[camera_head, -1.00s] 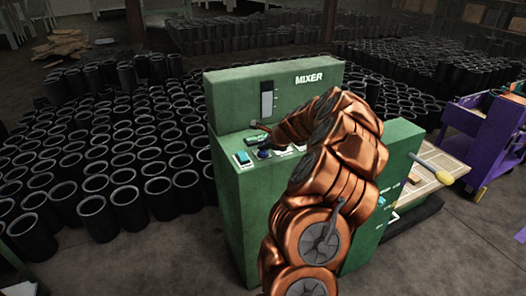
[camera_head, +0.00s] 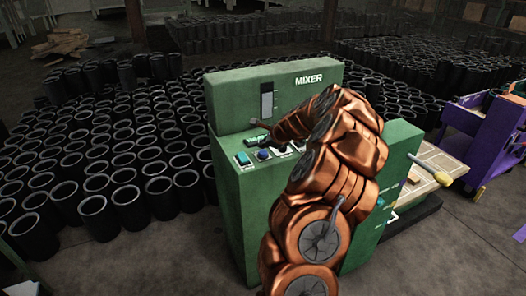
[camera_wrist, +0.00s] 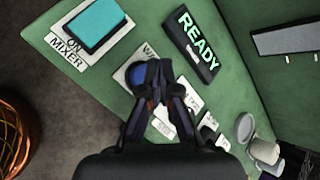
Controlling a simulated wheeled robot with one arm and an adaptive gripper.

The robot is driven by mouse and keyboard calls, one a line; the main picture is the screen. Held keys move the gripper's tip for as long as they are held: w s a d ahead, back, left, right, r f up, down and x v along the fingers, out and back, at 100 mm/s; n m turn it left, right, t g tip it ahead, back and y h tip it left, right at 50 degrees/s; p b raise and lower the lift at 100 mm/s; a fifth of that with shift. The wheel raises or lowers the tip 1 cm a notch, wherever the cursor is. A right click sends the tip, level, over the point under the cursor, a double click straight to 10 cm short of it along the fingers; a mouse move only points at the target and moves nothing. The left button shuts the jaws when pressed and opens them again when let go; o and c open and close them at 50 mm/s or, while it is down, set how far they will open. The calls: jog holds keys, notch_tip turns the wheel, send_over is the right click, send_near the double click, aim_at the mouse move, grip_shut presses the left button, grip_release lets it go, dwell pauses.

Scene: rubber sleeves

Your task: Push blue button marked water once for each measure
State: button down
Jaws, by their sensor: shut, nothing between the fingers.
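The blue button (camera_head: 264,154) sits on the sloped panel of the green mixer (camera_head: 231,197). In the wrist view, the blue button (camera_wrist: 137,77) is partly hidden by my gripper (camera_wrist: 158,72), whose fingers are shut and empty. The fingertips overlap the button's right side in this view; I cannot tell whether they touch it. The label beside it is partly covered, with only "WA" readable. A lit display (camera_wrist: 191,43) reads "READY". In the head view, my copper-coloured arm hides part of the panel.
White labels (camera_wrist: 187,98) and a grey knob (camera_wrist: 244,127) lie to the right. Many black sleeves (camera_head: 98,214) crowd the floor. A purple cart (camera_head: 474,139) stands at the right.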

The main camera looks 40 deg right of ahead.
aim_at(264, 152)
jog(key=shift+r+p, duration=2)
jog(key=shift+r, duration=0.55)
